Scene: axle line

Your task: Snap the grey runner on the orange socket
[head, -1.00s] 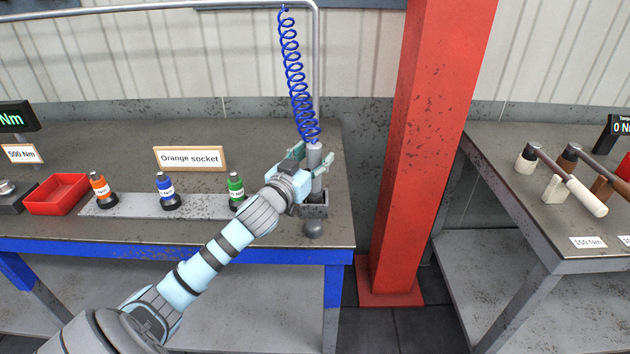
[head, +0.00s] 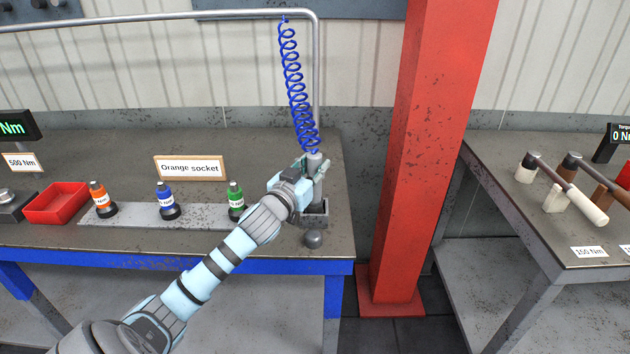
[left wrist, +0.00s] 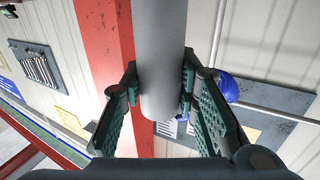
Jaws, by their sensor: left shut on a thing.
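My left gripper (head: 312,172) is shut on the runner. In the left wrist view, the runner (left wrist: 160,50) runs between the two green-padded fingers of the left gripper (left wrist: 160,78). The orange socket (head: 98,190) stands upright in a black base at the left of a grey strip. My right gripper is not in view.
Blue (head: 165,194) and green (head: 235,194) sockets stand on the strip (head: 132,216) between the orange one and my gripper. An "Orange socket" sign (head: 190,168) stands behind. A red tray (head: 57,204) is at left. A red post (head: 425,150) rises right of the table.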

